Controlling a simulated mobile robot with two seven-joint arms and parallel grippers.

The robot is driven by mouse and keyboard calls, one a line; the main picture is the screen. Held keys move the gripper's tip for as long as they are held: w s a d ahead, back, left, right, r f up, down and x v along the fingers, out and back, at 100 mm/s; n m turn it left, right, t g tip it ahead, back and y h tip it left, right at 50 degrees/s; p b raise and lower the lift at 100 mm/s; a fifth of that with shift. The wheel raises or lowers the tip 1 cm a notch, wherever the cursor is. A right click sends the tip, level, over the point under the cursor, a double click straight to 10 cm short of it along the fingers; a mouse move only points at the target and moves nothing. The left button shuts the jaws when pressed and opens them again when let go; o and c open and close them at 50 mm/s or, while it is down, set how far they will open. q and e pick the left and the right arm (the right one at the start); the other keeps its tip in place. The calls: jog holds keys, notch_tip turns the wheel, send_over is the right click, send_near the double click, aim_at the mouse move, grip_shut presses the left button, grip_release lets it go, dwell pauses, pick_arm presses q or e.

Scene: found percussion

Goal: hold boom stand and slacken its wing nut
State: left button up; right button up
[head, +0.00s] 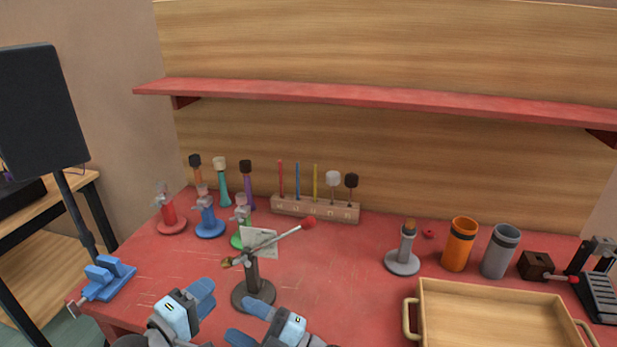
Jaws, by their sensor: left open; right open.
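The boom stand (253,273) stands upright on the red table, with a dark round base and a short post. Its thin boom slants up to the right and ends in a red ball (308,222). A small brass-coloured piece (228,262) sits at the boom's lower left end; I cannot tell whether it is the wing nut. My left gripper (201,297) is open and empty, left of and nearer than the base. My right gripper (247,322) is open and empty, just in front of the base. Neither visibly touches the stand.
Coloured small stands (208,226) and a beater rack (315,209) are behind. A blue clamp (108,278) lies left. A grey stand (402,262), orange cup (460,245), grey cup (500,252) and wooden tray (500,291) are right. Table between boom stand and tray is clear.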

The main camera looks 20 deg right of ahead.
jog(key=a+r+n+g+h, duration=0.15)
jog(key=r+n+g, duration=0.25)
jog(key=n+g, duration=0.65)
jog(key=a+r+n+g, duration=0.3)
jog(key=r+n+g, duration=0.35)
jog(key=n, duration=0.65)
jog(key=w+d+r+n+t+h, duration=0.2)
jog(key=w+d+r+h, duration=0.2)
jog(key=w+d+h, duration=0.5)
jog(key=w+d+r+n+t+h, duration=0.2)
jog(key=w+d+r+h, duration=0.4)
jog(key=d, duration=0.5)
jog(key=shift+h, duration=0.55)
jog(key=f, duration=1.4)
jog(key=shift+s+a+f, duration=0.15)
jog(key=shift+s+f, duration=0.15)
jog(key=shift+s, duration=0.1)
grip_shut()
